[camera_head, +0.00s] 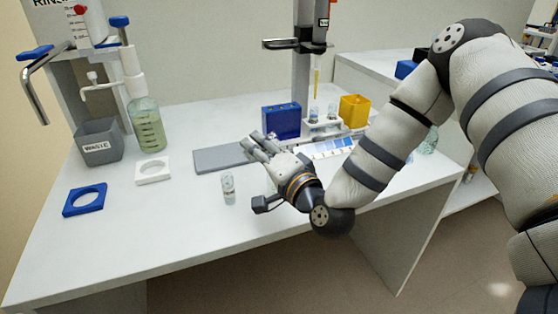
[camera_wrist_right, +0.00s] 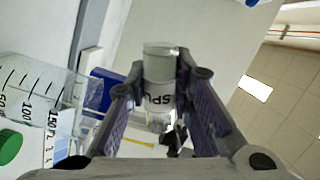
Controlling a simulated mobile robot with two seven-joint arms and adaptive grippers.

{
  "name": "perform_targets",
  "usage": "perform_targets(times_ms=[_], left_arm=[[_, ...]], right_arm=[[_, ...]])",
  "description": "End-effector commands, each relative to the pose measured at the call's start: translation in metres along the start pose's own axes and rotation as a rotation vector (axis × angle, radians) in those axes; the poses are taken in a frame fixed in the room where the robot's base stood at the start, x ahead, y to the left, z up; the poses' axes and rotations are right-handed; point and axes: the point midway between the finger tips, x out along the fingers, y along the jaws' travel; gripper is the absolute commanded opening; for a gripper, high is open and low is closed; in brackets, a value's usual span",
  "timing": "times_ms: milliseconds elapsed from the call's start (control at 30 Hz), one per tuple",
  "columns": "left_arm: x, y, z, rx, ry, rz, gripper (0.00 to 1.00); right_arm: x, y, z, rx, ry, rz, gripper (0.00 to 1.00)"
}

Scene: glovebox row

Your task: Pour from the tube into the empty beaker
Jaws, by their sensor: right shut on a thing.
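My right gripper (camera_head: 258,147) is over the middle of the bench near the grey mat, with its fingers pointing left and away. In the right wrist view, the gripper (camera_wrist_right: 163,88) is shut on a clear tube (camera_wrist_right: 160,65) with a white label, between its fingertips. I cannot make out the held tube in the head view. A clear beaker with graduation marks (camera_wrist_right: 38,88) shows at the left of the wrist view, apart from the tube. A small labelled vial (camera_head: 228,188) stands upright on the bench, in front of the gripper. My left gripper is not in view.
A grey waste bin (camera_head: 98,143), a bottle of green liquid (camera_head: 147,125), a blue square ring (camera_head: 85,199) and a white one (camera_head: 152,170) are at left. A blue box (camera_head: 281,121) and yellow box (camera_head: 354,110) stand behind.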

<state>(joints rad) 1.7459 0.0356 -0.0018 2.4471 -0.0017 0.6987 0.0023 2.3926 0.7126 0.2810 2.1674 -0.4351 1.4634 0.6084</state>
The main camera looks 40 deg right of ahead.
Motion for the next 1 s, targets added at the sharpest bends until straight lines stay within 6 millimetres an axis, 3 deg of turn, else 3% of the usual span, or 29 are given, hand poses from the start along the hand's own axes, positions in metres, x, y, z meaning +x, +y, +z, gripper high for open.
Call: perform_targets(times_ms=[1000], left_arm=[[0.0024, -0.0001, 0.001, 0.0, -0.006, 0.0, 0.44]], right_arm=[[-0.0001, -0.0028, -0.0007, 0.055, 0.001, -0.002, 0.0]])
